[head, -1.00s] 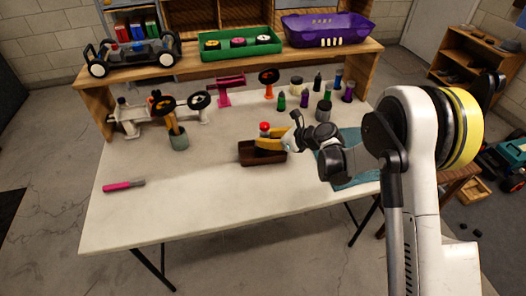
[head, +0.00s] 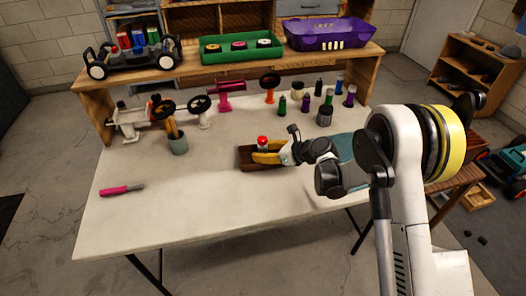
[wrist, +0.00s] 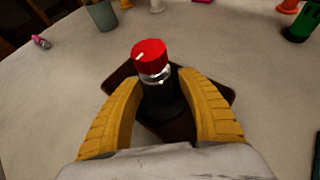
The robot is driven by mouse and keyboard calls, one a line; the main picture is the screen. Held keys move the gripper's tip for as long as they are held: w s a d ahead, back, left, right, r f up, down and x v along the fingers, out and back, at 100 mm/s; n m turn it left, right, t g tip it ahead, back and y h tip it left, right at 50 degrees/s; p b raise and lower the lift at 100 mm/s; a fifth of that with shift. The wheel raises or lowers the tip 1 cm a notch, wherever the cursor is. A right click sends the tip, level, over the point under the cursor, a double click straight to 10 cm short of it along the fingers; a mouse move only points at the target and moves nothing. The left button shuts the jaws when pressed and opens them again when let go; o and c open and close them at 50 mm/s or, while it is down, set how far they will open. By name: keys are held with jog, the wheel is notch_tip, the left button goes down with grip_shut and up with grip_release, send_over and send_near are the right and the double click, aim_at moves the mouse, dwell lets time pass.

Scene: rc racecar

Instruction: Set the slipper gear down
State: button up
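The piece between my fingers, which I take for the slipper gear (wrist: 151,56), has a red top with a white mark, a silver collar and a black body. It stands nearly upright, and its red top also shows in the head view (head: 262,140). My gripper (wrist: 165,98) has yellow fingers on both sides of the black body and appears shut on it. It also shows in the head view (head: 266,156). A shallow dark brown tray (wrist: 119,78) lies directly below, also in the head view (head: 247,166). The piece's lower end is hidden, so contact with the tray is unclear.
Several bottles and jars (head: 325,115) stand behind my gripper on the white table (head: 190,215). A cup with tools (head: 178,144) stands to the left, and a pink-handled tool (head: 120,190) lies front left. The table's front middle is clear.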

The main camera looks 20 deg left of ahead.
jog(key=shift+d+r, duration=0.1)
jog(key=shift+r, duration=0.15)
jog(key=p+v, duration=0.4)
jog(key=v, duration=0.7)
jog(key=shift+d+p, duration=0.4)
jog(key=shift+r, duration=0.25)
